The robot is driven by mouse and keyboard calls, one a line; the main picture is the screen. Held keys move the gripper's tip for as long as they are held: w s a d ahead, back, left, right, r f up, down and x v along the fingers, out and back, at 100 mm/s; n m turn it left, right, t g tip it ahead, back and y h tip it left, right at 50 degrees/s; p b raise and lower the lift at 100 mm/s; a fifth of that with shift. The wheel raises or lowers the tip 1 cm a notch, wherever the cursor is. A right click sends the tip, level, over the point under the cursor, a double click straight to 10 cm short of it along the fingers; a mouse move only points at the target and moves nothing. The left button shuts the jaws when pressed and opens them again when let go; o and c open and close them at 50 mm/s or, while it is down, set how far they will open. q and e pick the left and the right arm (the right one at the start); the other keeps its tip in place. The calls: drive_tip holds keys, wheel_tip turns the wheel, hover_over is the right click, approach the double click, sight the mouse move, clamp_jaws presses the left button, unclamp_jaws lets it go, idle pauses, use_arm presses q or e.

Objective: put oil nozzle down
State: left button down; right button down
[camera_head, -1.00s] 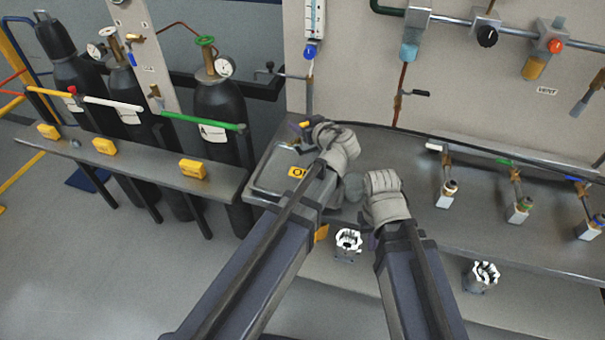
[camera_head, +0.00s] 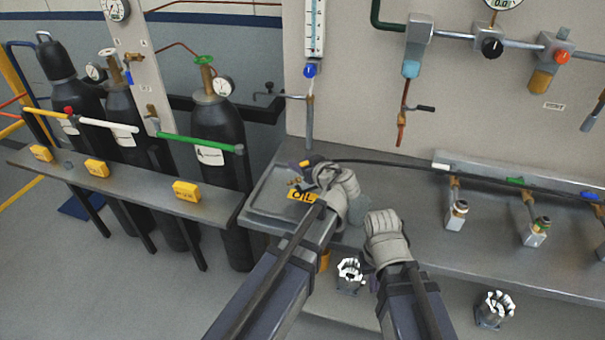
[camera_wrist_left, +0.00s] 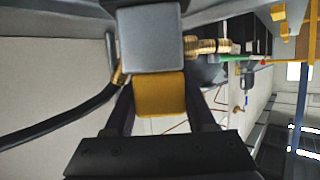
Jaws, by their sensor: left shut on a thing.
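My left gripper (camera_head: 303,168) is over the grey tray (camera_head: 262,207) with the yellow OIL label (camera_head: 302,196). It is shut on the oil nozzle, which shows in the left wrist view as a grey block (camera_wrist_left: 152,38) with a yellow block (camera_wrist_left: 160,95) between the fingers and brass fittings. In the head view only small yellow and brass parts of the nozzle (camera_head: 296,183) show beside my glove-like wrist. I cannot tell whether the nozzle touches the tray. My right gripper (camera_head: 368,262) is by the bench's front edge, with its fingers mostly hidden behind the wrist.
A black hose (camera_head: 400,164) runs from the nozzle along the bench (camera_head: 400,190) to the right. Several valve fittings (camera_head: 456,212) stand on the right. A rail with yellow tags (camera_head: 186,191) and dark gas cylinders (camera_head: 218,130) are on the left. Two slotted metal parts (camera_head: 349,275) sit below the bench.

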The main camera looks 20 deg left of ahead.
use_arm(q)
drive_tip(key=shift+f+b, duration=0.8)
drive_tip(key=shift+f, duration=0.5)
drive_tip(key=shift+f, duration=0.2)
drive_tip(key=shift+c, duration=1.1)
unclamp_jaws()
drive_tip(key=shift+r, duration=0.1)
